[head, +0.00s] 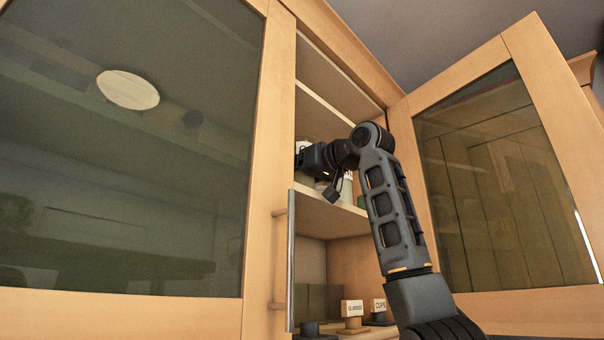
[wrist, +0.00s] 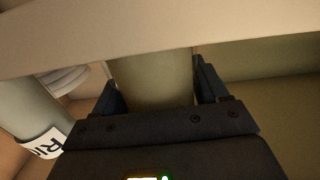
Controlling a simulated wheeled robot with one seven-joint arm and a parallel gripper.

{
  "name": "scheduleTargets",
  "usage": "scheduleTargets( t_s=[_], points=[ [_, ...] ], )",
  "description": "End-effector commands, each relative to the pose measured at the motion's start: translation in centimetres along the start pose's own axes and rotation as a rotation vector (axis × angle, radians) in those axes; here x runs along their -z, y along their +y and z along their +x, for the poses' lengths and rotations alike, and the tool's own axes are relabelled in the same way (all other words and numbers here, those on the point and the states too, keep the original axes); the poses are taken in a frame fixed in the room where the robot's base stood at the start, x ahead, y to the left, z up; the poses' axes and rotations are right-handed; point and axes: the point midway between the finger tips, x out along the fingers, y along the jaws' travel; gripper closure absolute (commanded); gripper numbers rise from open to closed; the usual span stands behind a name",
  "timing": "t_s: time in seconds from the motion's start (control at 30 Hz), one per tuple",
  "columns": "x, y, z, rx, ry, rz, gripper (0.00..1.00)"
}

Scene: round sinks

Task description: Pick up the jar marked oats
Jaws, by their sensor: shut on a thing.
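A pale grey-green jar (wrist: 153,82) stands between the two dark fingers of my gripper (wrist: 155,95) in the wrist view, and the gripper is shut on it. Its label does not show there, so I cannot read whether it says oats. In the head view my gripper (head: 312,158) reaches into the open cabinet at shelf height, and my arm hides most of what it holds. Another jar (wrist: 25,108), with a white label starting "RI", stands just left of the gripper in the wrist view.
The jars' shelf (head: 330,213) is bounded by the cabinet frame (head: 281,130). An open glass door (head: 500,190) is at right, a closed one (head: 120,150) at left. Labelled items, including one marked cups (head: 379,306), stand on the lower shelf. A pale board edge (wrist: 160,35) crosses the wrist view.

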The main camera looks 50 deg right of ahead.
Motion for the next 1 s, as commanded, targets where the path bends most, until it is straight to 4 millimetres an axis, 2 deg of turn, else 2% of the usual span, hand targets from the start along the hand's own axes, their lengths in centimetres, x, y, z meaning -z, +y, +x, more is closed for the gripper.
scheduleTargets(
  t_s=[0.57,1.0],
  points=[
    [0.7,-0.1,-0.4,0.000,0.003,-0.001,0.74],
    [4.2,0.0,-0.5,0.000,0.003,0.000,0.74]
  ],
)
